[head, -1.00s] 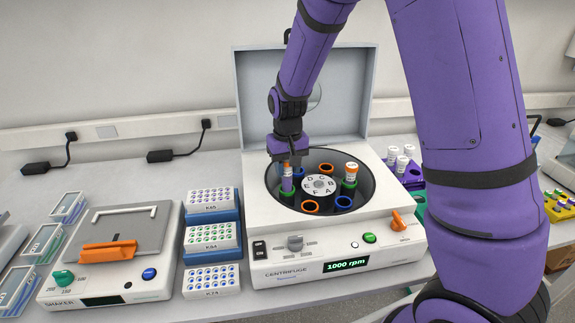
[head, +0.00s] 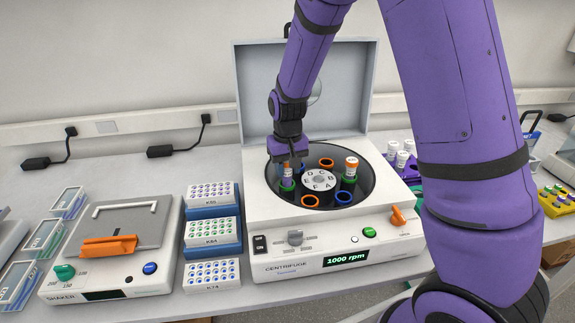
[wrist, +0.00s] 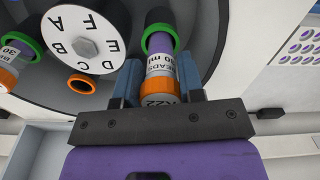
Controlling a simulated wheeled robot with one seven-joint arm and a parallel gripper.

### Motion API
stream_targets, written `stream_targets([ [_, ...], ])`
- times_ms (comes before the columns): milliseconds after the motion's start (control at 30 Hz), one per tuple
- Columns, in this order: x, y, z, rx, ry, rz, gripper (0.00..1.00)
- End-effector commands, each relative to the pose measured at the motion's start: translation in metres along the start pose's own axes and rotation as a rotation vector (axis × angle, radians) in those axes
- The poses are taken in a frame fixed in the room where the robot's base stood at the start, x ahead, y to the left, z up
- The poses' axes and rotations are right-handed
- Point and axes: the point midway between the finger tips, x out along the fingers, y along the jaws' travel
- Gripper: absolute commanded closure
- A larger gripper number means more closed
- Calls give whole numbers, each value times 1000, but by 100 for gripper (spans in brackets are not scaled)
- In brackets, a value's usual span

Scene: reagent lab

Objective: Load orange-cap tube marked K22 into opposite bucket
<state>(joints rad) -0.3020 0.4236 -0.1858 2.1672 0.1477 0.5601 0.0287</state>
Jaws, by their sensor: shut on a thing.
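The orange-cap tube (head: 286,172), purple-bodied and marked K22 in the wrist view (wrist: 161,70), stands upright with its lower end inside a green-rimmed bucket (head: 287,186) at the rotor's left. My gripper (head: 288,163) is shut on it near the cap, fingers on both sides in the wrist view (wrist: 160,82). Another orange-cap tube (head: 351,166) stands in the green-rimmed bucket (head: 348,183) across the rotor. The hub (head: 319,178) bears letters A to F. The tube's bottom is hidden in the bucket.
The centrifuge (head: 330,240) has its lid (head: 255,90) raised behind the bowl; its display reads 1000 rpm. Blue- and orange-rimmed buckets look empty. A shaker (head: 105,275) and tube boxes (head: 211,232) stand left. White-capped tubes (head: 402,160) stand right, partly behind my arm.

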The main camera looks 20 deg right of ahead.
Motion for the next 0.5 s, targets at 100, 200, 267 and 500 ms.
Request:
stream_targets([
  [100, 5, 0, 0, 0, -2, 0, 86],
  [200, 8, 0, 0, 0, -3, 0, 86],
  [267, 10, 0, 0, 0, -2, 0, 86],
  [500, 18, 0, 0, 0, -2, 0, 86],
])
